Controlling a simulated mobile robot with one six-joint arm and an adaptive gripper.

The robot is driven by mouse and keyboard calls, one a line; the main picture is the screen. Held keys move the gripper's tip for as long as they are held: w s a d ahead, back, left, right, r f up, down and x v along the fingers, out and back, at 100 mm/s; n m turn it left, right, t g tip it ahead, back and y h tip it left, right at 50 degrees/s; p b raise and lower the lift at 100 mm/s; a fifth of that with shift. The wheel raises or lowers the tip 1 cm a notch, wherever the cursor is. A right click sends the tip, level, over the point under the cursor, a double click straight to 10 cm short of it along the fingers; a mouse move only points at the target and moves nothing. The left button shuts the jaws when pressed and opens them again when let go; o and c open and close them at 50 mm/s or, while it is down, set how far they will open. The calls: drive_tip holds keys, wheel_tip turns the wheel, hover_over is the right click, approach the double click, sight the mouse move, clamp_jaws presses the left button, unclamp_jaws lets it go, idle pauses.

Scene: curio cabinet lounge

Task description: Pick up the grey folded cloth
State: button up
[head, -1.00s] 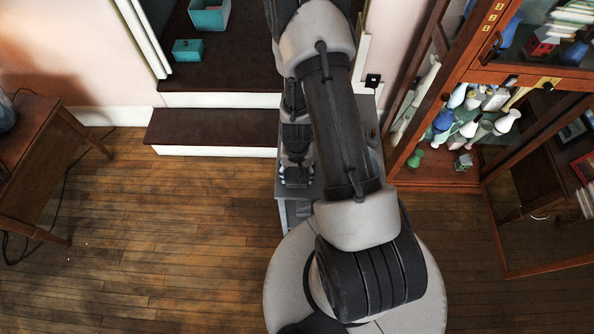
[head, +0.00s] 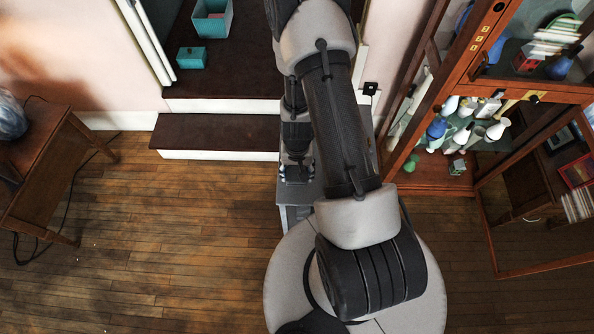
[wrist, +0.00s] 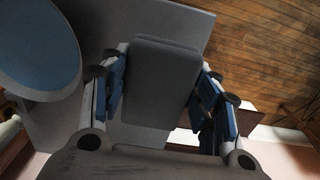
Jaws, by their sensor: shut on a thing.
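The grey folded cloth (wrist: 160,82) shows in the wrist view as a flat, dark grey, rounded rectangle. It lies between the two blue-and-white fingers of my gripper (wrist: 161,95), which is shut on it. The cloth's near end reaches down close to the gripper's body. In the head view my gripper (head: 296,172) points downward below the arm, and the cloth cannot be made out there.
A dark step (head: 215,132) with a white front lies ahead, with turquoise boxes (head: 191,57) above it. A wooden glass cabinet (head: 432,178) with vases stands at right. A wooden table (head: 45,165) stands at left. Wooden floor (head: 170,230) is open at front left.

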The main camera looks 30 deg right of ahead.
sight(297, 172)
wheel_tip(297, 172, up, 13)
drive_tip(key=p, duration=1.1)
drive_tip(key=shift+f, duration=0.15)
